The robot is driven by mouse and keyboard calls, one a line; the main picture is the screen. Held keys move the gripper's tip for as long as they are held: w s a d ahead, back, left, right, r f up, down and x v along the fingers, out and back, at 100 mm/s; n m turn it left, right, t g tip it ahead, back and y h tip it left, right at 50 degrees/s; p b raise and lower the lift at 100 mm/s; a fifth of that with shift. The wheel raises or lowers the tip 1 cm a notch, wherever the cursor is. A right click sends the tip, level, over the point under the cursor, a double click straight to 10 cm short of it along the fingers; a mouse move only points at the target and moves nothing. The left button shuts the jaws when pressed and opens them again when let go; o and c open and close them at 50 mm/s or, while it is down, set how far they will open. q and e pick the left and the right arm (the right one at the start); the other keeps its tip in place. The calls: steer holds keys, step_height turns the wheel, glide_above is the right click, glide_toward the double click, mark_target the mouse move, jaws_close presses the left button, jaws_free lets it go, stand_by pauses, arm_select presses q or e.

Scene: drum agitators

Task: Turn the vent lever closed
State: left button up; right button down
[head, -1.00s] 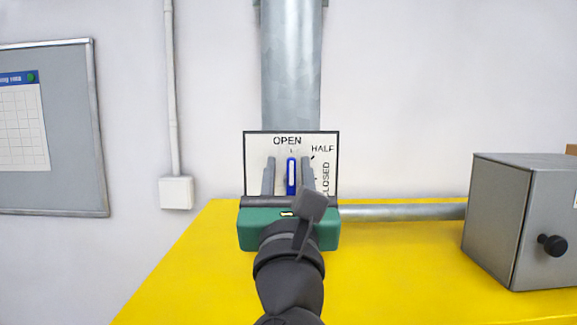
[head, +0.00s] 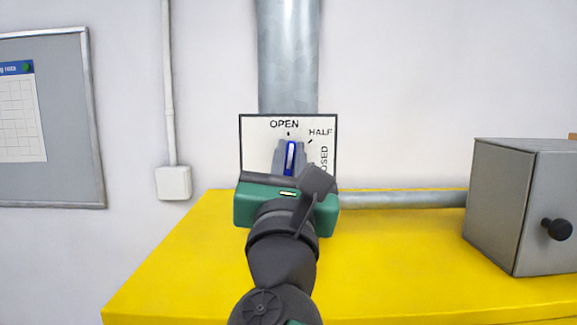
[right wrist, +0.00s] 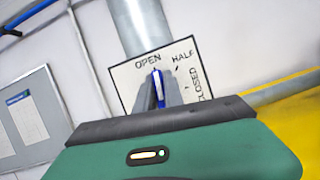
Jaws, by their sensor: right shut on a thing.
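The blue vent lever (head: 290,158) stands nearly upright on a white dial plate (head: 257,134) marked OPEN, HALF and CLOSED. Its tip points close to OPEN. My right gripper (head: 290,157) is shut on the lever, with one grey finger on each side of it. The green gripper body hides the lower part of the plate. In the right wrist view the lever (right wrist: 158,86) shows between the fingers, in front of the plate (right wrist: 126,74). My left gripper is not in view.
A metal duct (head: 287,60) rises behind the plate. A grey box (head: 500,205) with a black knob stands at the right on the yellow surface (head: 400,260). A horizontal pipe (head: 400,200) runs between. A grey board (head: 75,120) hangs at the left.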

steer(key=m+h+b, duration=0.1)
steer(key=m+b, duration=0.1)
steer(key=m, duration=0.1)
steer(key=m+h+b, duration=0.1)
steer(key=m, duration=0.1)
steer(key=shift+d+f+g+h, duration=0.25)
steer(key=shift+d+g+h, duration=0.05)
steer(key=shift+g, duration=0.1)
steer(key=m+h, duration=0.1)
steer(key=m, duration=0.1)
steer(key=shift+d+m+g+b, duration=0.1)
steer(key=shift+m+g+b, duration=0.2)
steer(key=shift+m+b, duration=0.1)
steer(key=m+g, duration=0.1)
steer(key=m, duration=0.3)
steer(key=f+m+g+h+p, duration=0.1)
steer(key=m+g, duration=0.1)
steer(key=m, duration=0.2)
steer(key=m+g+h+p, duration=0.1)
steer(key=m, duration=0.3)
steer(key=shift+d+f, duration=0.25)
steer(key=shift+f, duration=0.1)
steer(key=shift+f+m+g, duration=0.15)
steer(key=shift+m+g, duration=0.15)
steer(key=c, duration=1.6)
jaws_free()
steer(key=shift+o, duration=0.8)
steer(key=shift+s+d, duration=0.15)
steer(key=shift+s+r, duration=0.1)
steer(key=shift+r, duration=0.15)
